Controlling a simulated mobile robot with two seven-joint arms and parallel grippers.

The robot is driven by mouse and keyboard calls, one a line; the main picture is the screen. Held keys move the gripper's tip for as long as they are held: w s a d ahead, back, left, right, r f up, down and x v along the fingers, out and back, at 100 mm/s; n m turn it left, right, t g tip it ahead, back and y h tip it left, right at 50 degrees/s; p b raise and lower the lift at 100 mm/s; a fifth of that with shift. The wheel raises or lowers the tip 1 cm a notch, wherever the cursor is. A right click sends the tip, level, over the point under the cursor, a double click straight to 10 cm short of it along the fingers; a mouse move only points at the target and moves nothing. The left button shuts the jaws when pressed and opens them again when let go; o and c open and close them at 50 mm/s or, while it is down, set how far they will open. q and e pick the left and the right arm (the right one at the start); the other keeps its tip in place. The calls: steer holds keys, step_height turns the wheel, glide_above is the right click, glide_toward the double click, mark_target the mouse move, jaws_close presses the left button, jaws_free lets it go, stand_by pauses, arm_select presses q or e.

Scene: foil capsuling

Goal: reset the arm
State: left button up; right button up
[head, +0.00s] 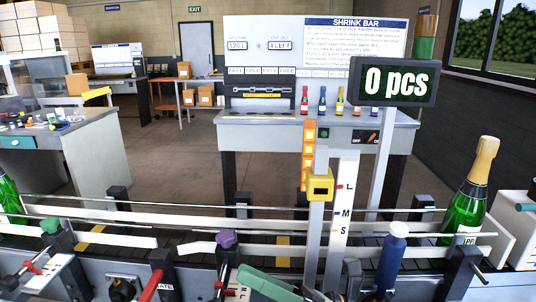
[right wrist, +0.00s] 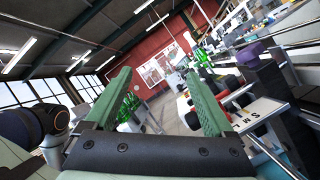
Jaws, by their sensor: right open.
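My right gripper (head: 264,284) shows at the bottom edge of the head view as a green finger piece, low in front of the conveyor. In the right wrist view my right gripper (right wrist: 160,82) has its two green fingers wide apart with nothing between them. The wrist is tilted, so that view looks out over the hall. My left gripper is in neither view.
A conveyor with white guide rails (head: 136,237) crosses the front. A green gold-topped bottle (head: 468,205) stands at its right.

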steer(key=w+d+f+m+t+h, duration=0.2)
steer(key=d+f+m+t+h, duration=0.5)
steer(key=m, duration=0.6)
steer(key=w+d+f+m+t+h, duration=0.1)
steer(key=d+f+m+t+h, duration=0.35)
steer(key=f+m, duration=0.7)
steer(key=s+d+f+m+g+h, duration=0.3)
steer(key=s+f+m+h, duration=0.1)
steer(key=s+f+m, duration=0.4)
steer(key=s+d+f+m+g+h+p, duration=0.1)
steer(key=s+d+f+m+g+h, duration=0.3)
steer(key=s+f+m, duration=0.4)
step_height(320, 180, down, 3)
steer(key=shift+s+f, duration=0.1)
steer(key=shift+s, duration=0.4)
